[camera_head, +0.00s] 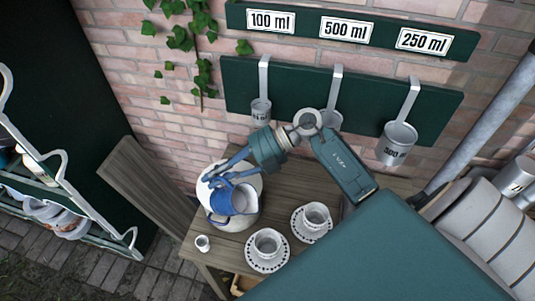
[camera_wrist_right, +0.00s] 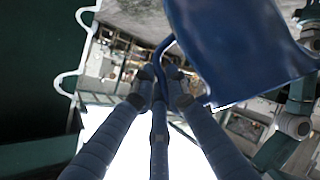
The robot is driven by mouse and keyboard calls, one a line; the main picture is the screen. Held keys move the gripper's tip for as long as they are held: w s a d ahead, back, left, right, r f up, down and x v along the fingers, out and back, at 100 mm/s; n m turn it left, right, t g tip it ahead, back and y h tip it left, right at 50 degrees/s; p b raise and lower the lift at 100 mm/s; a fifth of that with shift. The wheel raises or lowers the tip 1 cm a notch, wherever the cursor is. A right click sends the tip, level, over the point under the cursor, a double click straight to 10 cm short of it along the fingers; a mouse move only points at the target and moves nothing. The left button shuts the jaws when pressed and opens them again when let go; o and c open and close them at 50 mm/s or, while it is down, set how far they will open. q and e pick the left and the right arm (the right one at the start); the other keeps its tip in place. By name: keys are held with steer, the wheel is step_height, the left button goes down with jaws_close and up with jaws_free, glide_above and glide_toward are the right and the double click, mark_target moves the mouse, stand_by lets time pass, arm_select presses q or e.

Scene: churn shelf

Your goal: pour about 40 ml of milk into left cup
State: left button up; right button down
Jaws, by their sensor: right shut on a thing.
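A blue jug (camera_head: 220,201) with a pale inside shows in the head view, above the left part of the wooden table. My right gripper (camera_head: 212,180) is shut on its handle. In the right wrist view the fingers (camera_wrist_right: 162,90) close around the thin blue handle, beside the jug's blue wall (camera_wrist_right: 240,45). I cannot see the milk level. The left cup (camera_head: 267,243) stands upright on a dotted saucer, to the lower right of the jug and apart from it. The other cup (camera_head: 316,215) stands on its own saucer further right. My left gripper is not in view.
A round white vessel (camera_head: 247,218) stands under and behind the jug. A tiny white pitcher (camera_head: 202,243) is near the table's left edge. Metal measures hang on the green board (camera_head: 355,100).

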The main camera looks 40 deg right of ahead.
steer(key=shift+s+d+r+t+y, duration=0.1)
steer(key=shift+s+t+y, duration=0.2)
steer(key=shift+t, duration=0.1)
steer(key=shift+s+n+b, duration=0.1)
steer(key=shift+n+b, duration=0.2)
steer(key=shift+n, duration=0.1)
steer(key=shift+s+d+b, duration=0.1)
steer(key=shift+b, duration=0.5)
steer(key=shift+s+d+n+t+y+b, duration=0.1)
steer(key=shift+s+n+t+y+b, duration=0.1)
steer(key=shift+n+t+y+b, duration=0.15)
steer(key=shift+s+r, duration=0.1)
steer(key=shift+b, duration=0.35)
steer(key=shift+s+d+n+t+y+b, duration=0.15)
steer(key=shift+s+n+t+y+b, duration=0.15)
steer(key=shift+b, duration=0.25)
steer(key=shift+r, duration=0.1)
steer(key=shift+d+y+b, duration=0.1)
steer(key=shift+y+b, duration=0.15)
steer(key=shift+b, duration=0.1)
